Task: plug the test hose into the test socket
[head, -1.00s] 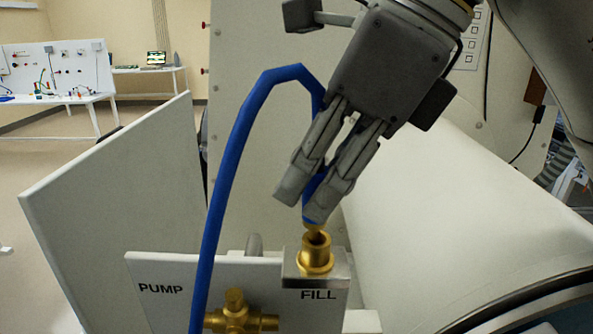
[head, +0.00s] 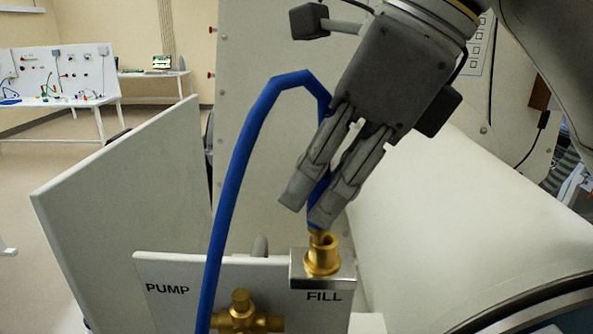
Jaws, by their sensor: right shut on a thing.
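My right gripper (head: 307,207) comes in from the upper right and is shut on the end of the blue hose (head: 231,180). The hose arches up behind the gripper and hangs down to the left. Its brass tip (head: 317,234) points down at the mouth of an upright brass socket (head: 322,256) on a metal block marked FILL. The tip overlaps the far edge of the mouth in the picture; I cannot tell if it touches or has entered. The hose end between the fingers is mostly hidden. My left gripper is not in view.
A brass valve (head: 241,314) sits on the pale panel (head: 190,268) below, near the word PUMP. A large pale board (head: 125,200) stands to the left. A white curved housing (head: 440,230) fills the right. A bench with equipment (head: 60,105) is far back left.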

